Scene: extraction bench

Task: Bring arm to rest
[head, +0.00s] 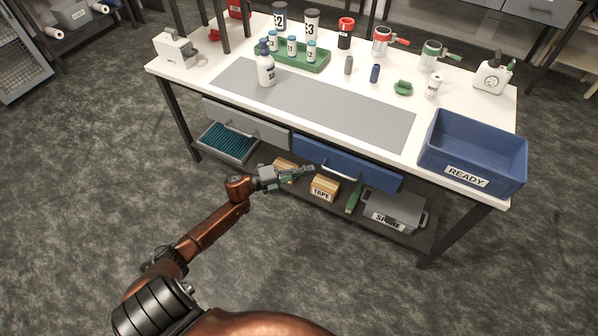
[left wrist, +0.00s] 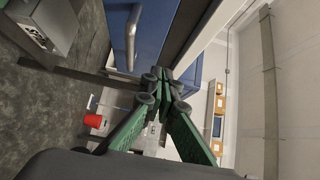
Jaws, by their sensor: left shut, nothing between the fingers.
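My left arm comes in from the left in the head view. Its left gripper (head: 308,171) is in front of the bench, below the edge of the top and close to the blue drawer front (head: 345,166). In the left wrist view the green fingers (left wrist: 162,80) meet at their tips with nothing between them. The blue drawer front with its handle (left wrist: 132,35) shows beside them. My right gripper is in neither view.
The white bench (head: 190,80) carries bottles, a green tray (head: 310,62) and a blue READY bin (head: 470,145). An open drawer (head: 228,143) juts out at the left. The lower shelf holds a TAPE box (head: 324,188) and a grey container (head: 393,211). Floor in front is clear.

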